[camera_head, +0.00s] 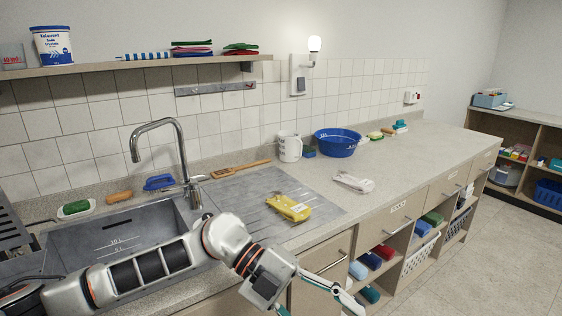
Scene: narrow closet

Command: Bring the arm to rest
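My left arm (150,268) comes in from the left. It stretches across the front of the sink and past the counter's front edge. My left gripper (315,308) is at the bottom middle, in front of the cabinets. Its fingers are spread apart and nothing shows between them; the lower ends run to the picture's bottom edge. My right gripper is not in view.
The sink (110,240) with its tap (160,150) lies behind my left arm. A yellow cloth (289,207) lies on the drainboard (240,190). A white jug (289,147), blue basin (337,143) and pale cloth (353,182) stand farther back. Floor at right is clear.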

